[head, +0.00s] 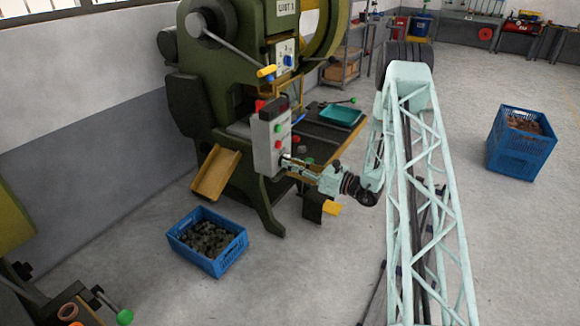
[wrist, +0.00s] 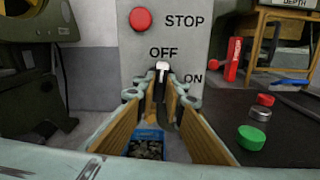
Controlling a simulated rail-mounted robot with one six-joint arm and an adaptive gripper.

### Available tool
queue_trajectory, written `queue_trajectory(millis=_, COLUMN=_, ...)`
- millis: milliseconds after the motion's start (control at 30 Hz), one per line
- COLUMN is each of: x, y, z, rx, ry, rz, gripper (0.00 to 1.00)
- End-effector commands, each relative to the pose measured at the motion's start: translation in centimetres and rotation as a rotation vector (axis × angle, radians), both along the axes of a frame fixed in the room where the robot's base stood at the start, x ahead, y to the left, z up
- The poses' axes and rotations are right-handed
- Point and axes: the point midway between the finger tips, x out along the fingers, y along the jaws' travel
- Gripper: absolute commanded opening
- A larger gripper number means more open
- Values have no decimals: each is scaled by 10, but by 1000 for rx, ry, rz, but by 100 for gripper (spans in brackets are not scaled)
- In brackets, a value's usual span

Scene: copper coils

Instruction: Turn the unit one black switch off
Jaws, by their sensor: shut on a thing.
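The unit one machine (head: 225,75) is a large green press with a "UNIT 1" plate. Its grey control box (head: 262,150) faces my arm. In the wrist view the box face (wrist: 140,50) carries a red STOP button (wrist: 141,19) and the words OFF and ON. The black switch (wrist: 162,69) sits just below OFF, its pale tip standing up toward OFF. ON is lower right. My gripper (wrist: 161,88) has its fingertips closed around the switch, hiding its lower part. In the head view my gripper (head: 292,163) reaches the box from the right.
A blue crate of dark parts (head: 207,242) stands on the floor below the box. Red and green buttons (wrist: 252,138) lie right of my gripper in the wrist view. A teal tray (head: 341,114) lies on the machine table. Another blue crate (head: 521,143) stands at right on open floor.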

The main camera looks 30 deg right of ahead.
Motion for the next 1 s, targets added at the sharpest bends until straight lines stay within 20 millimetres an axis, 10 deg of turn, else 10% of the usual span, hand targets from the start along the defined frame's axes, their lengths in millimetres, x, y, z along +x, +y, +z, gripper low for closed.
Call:
queue_trajectory(millis=800, x=0, y=0, z=-1, rx=-117, ry=-70, rz=0, gripper=0)
queue_trajectory(millis=1000, x=0, y=0, z=0, rx=-117, ry=-70, rz=0, gripper=24)
